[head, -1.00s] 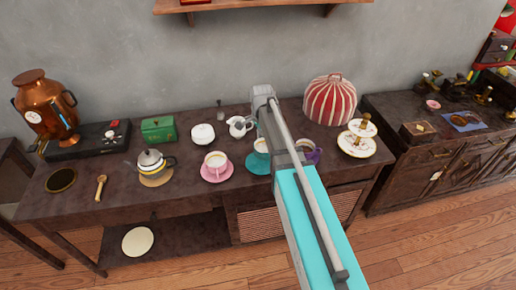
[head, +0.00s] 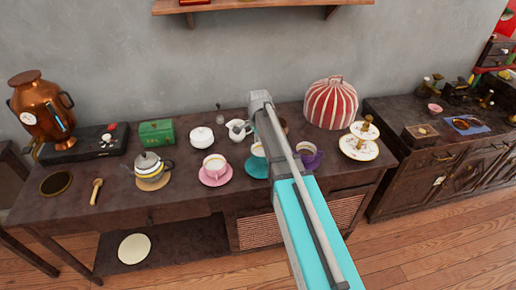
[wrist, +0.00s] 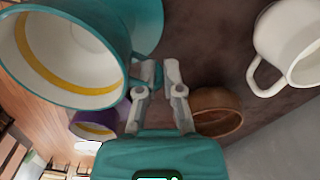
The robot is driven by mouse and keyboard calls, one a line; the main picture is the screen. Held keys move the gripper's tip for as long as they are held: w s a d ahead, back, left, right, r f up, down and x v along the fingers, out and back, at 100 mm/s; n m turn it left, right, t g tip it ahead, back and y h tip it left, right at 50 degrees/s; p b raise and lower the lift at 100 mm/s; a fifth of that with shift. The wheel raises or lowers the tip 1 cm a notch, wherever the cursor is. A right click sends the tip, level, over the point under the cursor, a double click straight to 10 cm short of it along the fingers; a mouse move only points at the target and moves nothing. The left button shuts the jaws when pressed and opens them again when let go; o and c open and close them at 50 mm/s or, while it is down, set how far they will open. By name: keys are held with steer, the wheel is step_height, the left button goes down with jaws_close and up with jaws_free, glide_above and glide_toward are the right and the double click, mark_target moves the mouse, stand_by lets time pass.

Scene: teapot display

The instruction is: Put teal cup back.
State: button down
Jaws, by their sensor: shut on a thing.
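The teal cup (wrist: 75,50), white inside with a yellow band, fills the upper left of the wrist view. My gripper (wrist: 158,74) is shut on its handle at the cup's side. The teal saucer (wrist: 148,22) shows just beyond the cup. In the head view the cup (head: 257,150) is beside my arm, over the teal saucer (head: 253,170). I cannot tell whether the cup touches the saucer. My arm hides the gripper in the head view.
A purple cup (head: 306,155) stands close on the right, a pink saucer (head: 214,179) with a cup on the left. A white creamer (head: 238,129) and a brown bowl (wrist: 217,112) are near. A striped tea cosy (head: 331,103) stands behind right.

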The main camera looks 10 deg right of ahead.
mark_target(258, 147)
steer(key=shift+f+b, duration=1.4)
steer(key=shift+f, duration=0.25)
steer(key=shift+f, duration=0.15)
steer(key=c, duration=0.8)
jaws_free()
steer(key=shift+r, duration=0.2)
step_height(258, 147, up, 12)
steer(key=p, duration=1.2)
steer(key=shift+w, duration=0.15)
steer(key=s+n, duration=0.4)
steer(key=s, duration=0.3)
steer(key=s+n, duration=0.5)
steer(key=s, duration=0.3)
steer(key=s+n, duration=0.4)
steer(key=s, duration=0.4)
steer(key=shift+n, duration=0.3)
